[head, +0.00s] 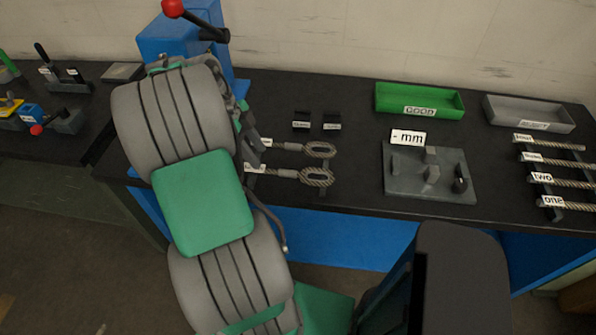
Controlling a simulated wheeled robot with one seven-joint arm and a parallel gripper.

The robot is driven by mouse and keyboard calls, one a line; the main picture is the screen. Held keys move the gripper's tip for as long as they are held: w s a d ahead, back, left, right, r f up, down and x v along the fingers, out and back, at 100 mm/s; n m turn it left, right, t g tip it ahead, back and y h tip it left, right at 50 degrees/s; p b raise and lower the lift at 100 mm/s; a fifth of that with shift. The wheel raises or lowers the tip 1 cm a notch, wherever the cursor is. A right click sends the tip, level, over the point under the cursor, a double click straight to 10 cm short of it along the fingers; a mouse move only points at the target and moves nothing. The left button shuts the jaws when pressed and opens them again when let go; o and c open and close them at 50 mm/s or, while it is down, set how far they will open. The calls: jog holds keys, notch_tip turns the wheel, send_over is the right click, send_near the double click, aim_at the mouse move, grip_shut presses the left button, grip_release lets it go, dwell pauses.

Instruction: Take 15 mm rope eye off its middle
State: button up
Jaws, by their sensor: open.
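Two grey rope eyes lie side by side on the black bench in the head view, loops to the right. The farther rope eye (289,146) and the nearer rope eye (286,173) each have a white label at the left end, partly hidden and too small to read. I cannot tell which is 15 mm. My gripper (254,150) shows only in part behind my arm, close to the left ends of the rope eyes. It is open; its fingertips are not clearly visible, and I see nothing held.
A grey plate with several posts (400,189) and a "mm" sign (408,137) is right of the eyes. Behind are a green tray (448,93) and a grey tray (500,103). Labelled ropes (565,183) lie at far right. Two black blocks (301,117) stand behind the eyes.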

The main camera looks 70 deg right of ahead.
aim_at(267, 169)
jog(key=p+x, duration=0.1)
jog(key=x, duration=0.4)
jog(key=shift+s+f, duration=0.15)
jog(key=shift+f, duration=0.25)
jog(key=shift+f+b, duration=0.25)
jog(key=shift+b, duration=0.1)
dwell(0.3)
grip_shut()
dwell(0.6)
